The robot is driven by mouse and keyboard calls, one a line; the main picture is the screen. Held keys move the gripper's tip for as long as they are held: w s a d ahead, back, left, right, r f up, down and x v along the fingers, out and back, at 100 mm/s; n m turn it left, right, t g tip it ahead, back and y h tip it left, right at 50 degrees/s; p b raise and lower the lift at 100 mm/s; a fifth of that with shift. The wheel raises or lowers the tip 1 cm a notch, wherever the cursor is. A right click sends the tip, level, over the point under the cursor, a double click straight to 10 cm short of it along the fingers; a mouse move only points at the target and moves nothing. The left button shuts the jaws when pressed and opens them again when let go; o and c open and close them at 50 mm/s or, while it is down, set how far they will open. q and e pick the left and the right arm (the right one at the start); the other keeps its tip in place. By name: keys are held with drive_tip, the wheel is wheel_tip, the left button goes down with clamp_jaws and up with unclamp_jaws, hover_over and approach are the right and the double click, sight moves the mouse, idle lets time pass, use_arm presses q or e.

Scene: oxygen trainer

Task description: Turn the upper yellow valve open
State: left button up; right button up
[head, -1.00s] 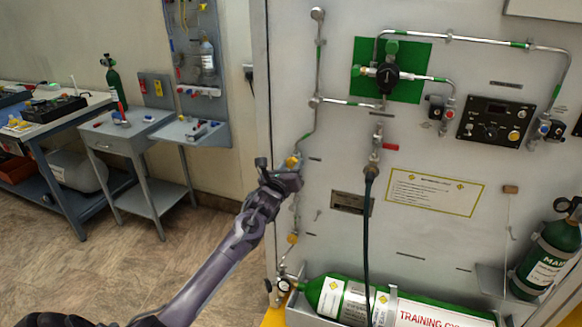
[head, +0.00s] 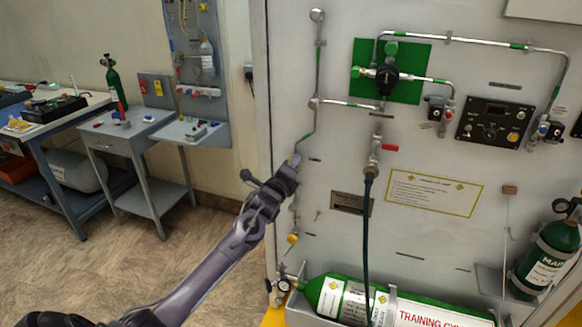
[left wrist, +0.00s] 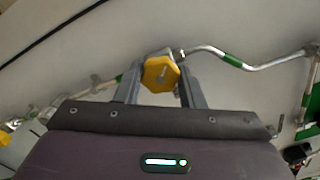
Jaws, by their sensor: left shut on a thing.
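The upper yellow valve shows in the left wrist view as a yellow many-sided knob (left wrist: 161,73) on a thin metal pipe. My left gripper (left wrist: 160,80) is shut on this knob, with one finger on each side of it. In the head view my left gripper (head: 288,172) is at the pipe on the panel's left side and hides the upper valve. The lower yellow valve (head: 292,238) shows below it on the same pipe line. My right gripper is not in view.
A green training cylinder (head: 400,302) lies at the panel's foot. A black hose (head: 366,240) hangs right of the gripper, below a red-handled valve (head: 389,147). A grey side table (head: 128,130) and a workbench stand at the left.

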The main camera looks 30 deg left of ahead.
use_arm(q)
drive_tip(key=n+p, duration=0.3)
drive_tip(key=n, duration=2.3)
drive_tip(key=shift+n, duration=0.3)
drive_tip(key=o, duration=1)
